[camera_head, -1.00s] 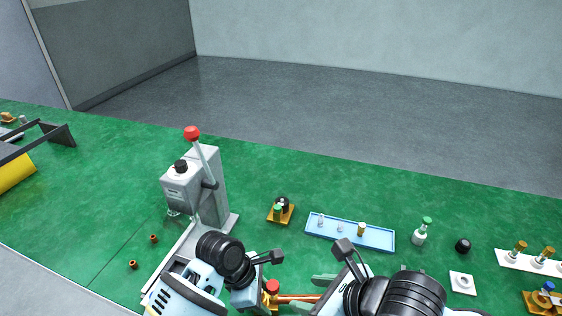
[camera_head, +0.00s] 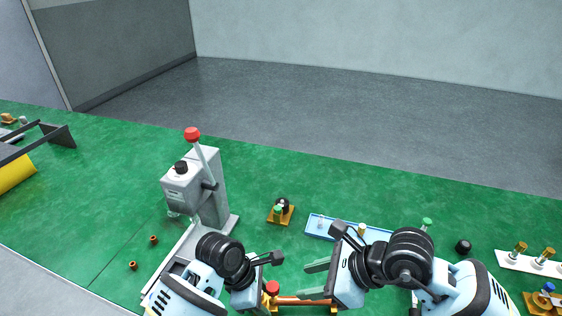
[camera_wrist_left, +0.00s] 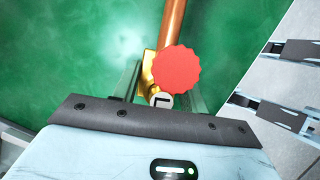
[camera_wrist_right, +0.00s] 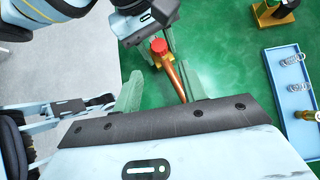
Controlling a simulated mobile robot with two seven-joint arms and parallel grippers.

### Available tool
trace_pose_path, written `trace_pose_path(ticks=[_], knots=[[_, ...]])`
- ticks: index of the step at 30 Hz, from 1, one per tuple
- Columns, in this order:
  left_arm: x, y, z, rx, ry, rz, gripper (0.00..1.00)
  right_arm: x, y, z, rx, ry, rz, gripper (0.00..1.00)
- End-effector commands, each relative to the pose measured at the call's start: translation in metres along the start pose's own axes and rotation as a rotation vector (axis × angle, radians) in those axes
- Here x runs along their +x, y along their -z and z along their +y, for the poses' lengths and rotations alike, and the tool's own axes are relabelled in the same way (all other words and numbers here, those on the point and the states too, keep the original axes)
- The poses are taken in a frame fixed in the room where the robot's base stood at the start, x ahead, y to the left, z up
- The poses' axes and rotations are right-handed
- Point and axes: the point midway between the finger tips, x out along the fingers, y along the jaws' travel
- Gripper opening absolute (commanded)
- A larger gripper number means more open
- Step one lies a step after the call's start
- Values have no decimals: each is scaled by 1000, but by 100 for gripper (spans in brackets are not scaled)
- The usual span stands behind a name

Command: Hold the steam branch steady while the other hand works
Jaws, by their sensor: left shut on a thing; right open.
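The steam branch is a copper pipe (camera_head: 300,300) with a brass valve body (camera_wrist_left: 149,72) and a red knob (camera_head: 272,287). It lies low on the bench at the bottom middle of the head view. My left gripper (camera_wrist_left: 162,88) is shut on the brass valve end, below the red knob (camera_wrist_left: 188,70). My right gripper (camera_head: 314,280) is open, with its fingers at the copper pipe's right part. In the right wrist view the pipe (camera_wrist_right: 175,80) runs between the spread fingers; I cannot tell whether they touch it.
A grey lever press (camera_head: 210,190) with a red ball stands behind my left arm. A blue tray (camera_head: 318,226) with small parts lies beyond my right gripper, partly hidden. Two small copper pieces (camera_head: 153,239) lie at left.

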Motion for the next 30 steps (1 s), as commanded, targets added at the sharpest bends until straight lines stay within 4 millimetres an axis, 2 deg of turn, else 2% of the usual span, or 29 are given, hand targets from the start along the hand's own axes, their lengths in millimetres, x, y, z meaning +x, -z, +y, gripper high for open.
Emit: trace_pose_path(ticks=[8,24,30], knots=[[0,0,0,0,-2,0,0,13,0,0,2,0,-1,42],[0,0,0,0,-2,-1,0,80,0,0,2,0,1,42],[0,0,0,0,-2,-1,0,95,0,0,1,1,1,42]])
